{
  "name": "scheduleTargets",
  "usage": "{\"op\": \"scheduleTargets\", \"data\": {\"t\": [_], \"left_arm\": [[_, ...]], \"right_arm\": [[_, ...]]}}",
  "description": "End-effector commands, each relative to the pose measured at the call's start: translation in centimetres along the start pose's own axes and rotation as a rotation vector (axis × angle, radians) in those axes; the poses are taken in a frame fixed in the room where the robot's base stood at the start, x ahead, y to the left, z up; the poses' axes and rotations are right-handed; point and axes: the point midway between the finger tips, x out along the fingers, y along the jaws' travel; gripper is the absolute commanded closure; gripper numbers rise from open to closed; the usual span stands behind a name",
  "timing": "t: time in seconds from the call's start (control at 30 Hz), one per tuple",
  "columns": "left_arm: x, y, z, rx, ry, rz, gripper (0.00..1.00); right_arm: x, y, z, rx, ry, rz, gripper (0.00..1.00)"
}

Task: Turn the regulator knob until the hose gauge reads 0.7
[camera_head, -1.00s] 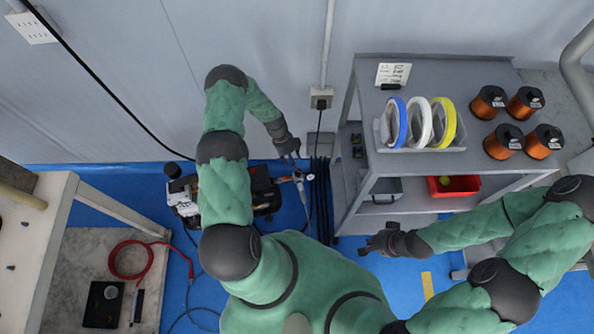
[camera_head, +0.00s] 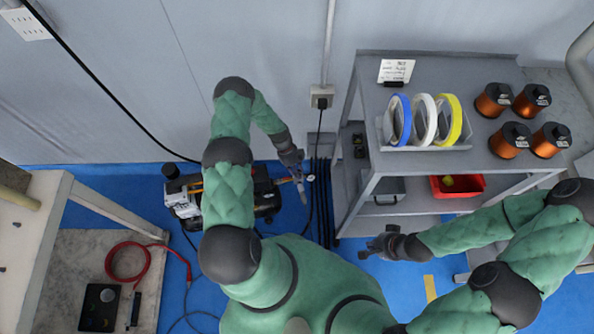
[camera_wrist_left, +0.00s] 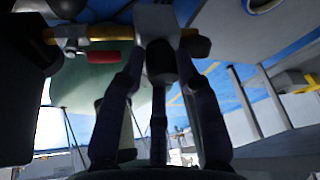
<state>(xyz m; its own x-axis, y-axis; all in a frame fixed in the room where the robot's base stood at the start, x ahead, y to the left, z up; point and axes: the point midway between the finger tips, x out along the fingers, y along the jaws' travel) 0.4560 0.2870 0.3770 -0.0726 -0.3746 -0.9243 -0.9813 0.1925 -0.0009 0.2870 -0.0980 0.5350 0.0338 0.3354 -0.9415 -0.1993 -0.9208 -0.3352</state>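The compressor (camera_head: 187,207) stands on the blue floor against the wall. My left gripper (camera_head: 301,196) reaches down over the pipework at its right end. In the left wrist view a black knob (camera_wrist_left: 161,64) sits under a silver block on a brass pipe. My left gripper's fingers (camera_wrist_left: 160,78) are apart, around the knob; I cannot tell whether they touch it. A dark round part (camera_wrist_left: 66,8), maybe the gauge's back, is at the upper left. No gauge reading is legible. My right gripper (camera_head: 366,250) is empty, its fingers apart, away from the compressor.
A grey shelf cart (camera_head: 372,62) stands at the right with tape rolls (camera_head: 424,120), copper spools (camera_head: 507,139) and a red bin (camera_head: 464,193). Dark cables (camera_head: 321,200) run down between the compressor and cart. A bench with a red hose (camera_head: 109,267) is at the left.

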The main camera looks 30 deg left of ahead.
Motion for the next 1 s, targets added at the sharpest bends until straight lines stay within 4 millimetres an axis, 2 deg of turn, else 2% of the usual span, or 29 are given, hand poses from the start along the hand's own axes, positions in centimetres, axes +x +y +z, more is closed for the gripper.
{"op": "scheduleTargets", "data": {"t": [0.23,0.57,0.87,0.9,0.93,1.0], "left_arm": [[0.11,-0.18,-0.51,-0.011,0.004,-0.004,0.99],[0.17,-0.14,-0.64,-0.154,0.005,-0.062,0.99],[0.21,-0.14,-0.65,-0.163,0.006,-0.065,0.99],[0.22,-0.14,-0.65,-0.163,0.006,-0.065,0.58],[0.22,-0.14,-0.65,-0.162,0.005,-0.065,0.50],[0.21,-0.12,-0.61,-0.162,0.005,-0.064,0.46]], "right_arm": [[-0.01,-0.01,0.00,0.000,0.000,0.000,1.00],[-0.01,-0.01,0.00,0.000,0.000,0.000,1.00],[-0.01,-0.01,0.00,0.000,0.000,0.000,1.00],[-0.01,-0.01,0.01,0.000,0.000,0.000,1.00],[-0.01,-0.01,0.01,0.000,0.000,0.000,1.00],[-0.01,0.00,0.01,0.000,0.000,0.000,1.00]]}}
